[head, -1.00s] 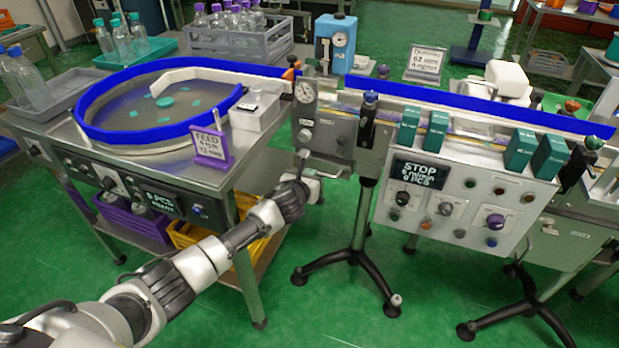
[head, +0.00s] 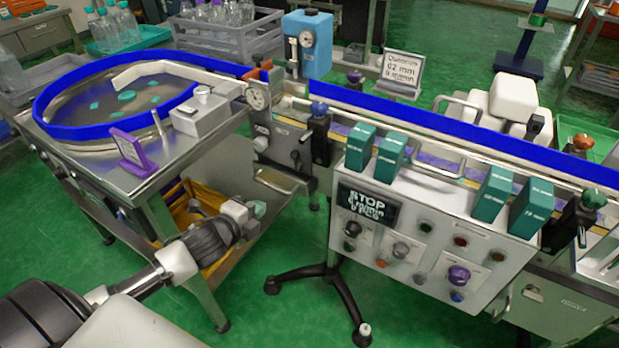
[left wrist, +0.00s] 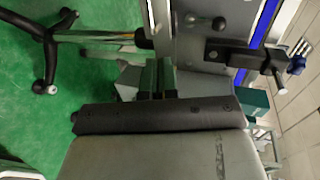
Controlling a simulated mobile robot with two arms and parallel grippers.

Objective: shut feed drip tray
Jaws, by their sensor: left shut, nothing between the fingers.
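The feed drip tray (head: 285,177) appears as a shallow metal tray with a bar handle, below the gauge at the left end of the conveyor in the head view. Its handle side faces me and appears to stand out from the machine's front; how far is hard to tell. My left gripper (head: 250,211) is shut and empty, lower and to the left of the tray, apart from it in the picture. Its fingers (left wrist: 156,78) show close together in the left wrist view. I cannot clearly pick out the tray there. My right gripper is not in view.
The round feed table (head: 130,162) with a yellow crate (head: 188,212) beneath stands left of my left gripper. A control box (head: 425,235) hangs on the conveyor's front. A black tripod foot (head: 318,278) spreads over the green floor. Open floor lies in front.

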